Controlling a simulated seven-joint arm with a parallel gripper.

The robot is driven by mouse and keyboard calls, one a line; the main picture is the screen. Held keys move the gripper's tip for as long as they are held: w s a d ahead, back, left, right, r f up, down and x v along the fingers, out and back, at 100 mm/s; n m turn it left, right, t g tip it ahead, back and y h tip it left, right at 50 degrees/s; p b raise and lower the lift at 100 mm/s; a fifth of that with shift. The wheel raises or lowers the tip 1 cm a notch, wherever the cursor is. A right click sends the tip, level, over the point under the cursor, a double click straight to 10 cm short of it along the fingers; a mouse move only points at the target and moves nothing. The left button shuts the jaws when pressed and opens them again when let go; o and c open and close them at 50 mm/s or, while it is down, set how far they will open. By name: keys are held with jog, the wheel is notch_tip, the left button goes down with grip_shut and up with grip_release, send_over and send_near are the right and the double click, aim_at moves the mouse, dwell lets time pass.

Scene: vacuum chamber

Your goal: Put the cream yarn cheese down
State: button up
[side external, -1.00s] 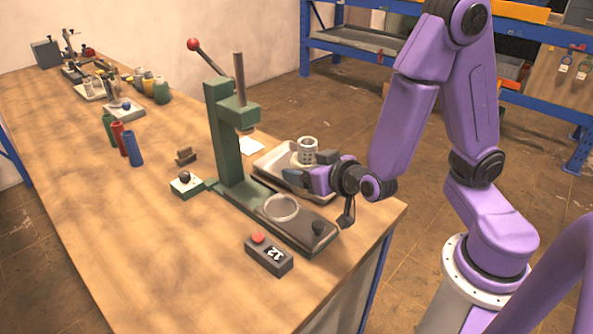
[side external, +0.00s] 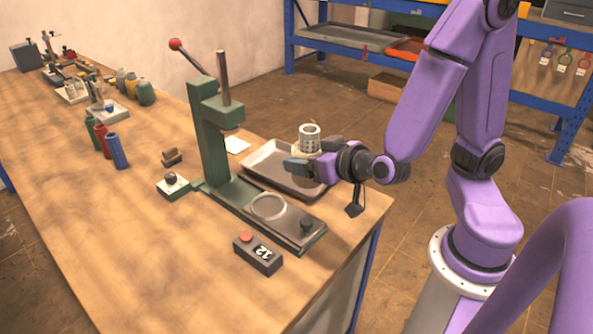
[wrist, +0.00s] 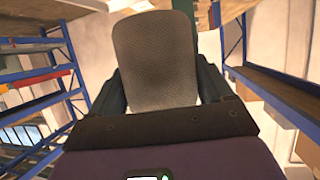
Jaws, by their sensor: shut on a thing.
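In the wrist view the yarn cheese (wrist: 155,62) is a large beige-grey textured body between the two dark fingers.
A green press (side external: 212,130) with a red-knobbed lever stands left of the tray, its base holding a pale ring (side external: 268,206). A dark box with a red button (side external: 258,253) is at the front. Coloured cylinders (side external: 117,150) stand farther left. The left foreground bench is clear.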

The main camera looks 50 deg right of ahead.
jog(key=w+d+f+n+y, duration=0.2)
jog(key=w+d, duration=0.3)
jog(key=w, duration=0.3)
jog(key=w+d+f+n+y, duration=0.1)
jog(key=w+d+f+y, duration=0.1)
jog(key=w+d, duration=0.35)
jog(key=shift+w+d+f+n+y, duration=0.3)
jog(key=shift+d+f, duration=0.55)
jog(key=shift+f, duration=1.05)
jog(key=shift+w+d+f+n+y, duration=0.15)
jog(key=shift+d+f+n+y, duration=0.2)
jog(key=shift+d+f, duration=1.05)
jog(key=shift+w+d+f+n+y, duration=0.25)
jog(key=shift+d+f+n+y, duration=0.1)
jog(key=shift+f, duration=2.05)
jog(key=shift+f, duration=0.1)
jog(key=o, duration=1.1)
jog(key=shift+f, duration=0.1)
jog(key=shift+g, duration=0.3)
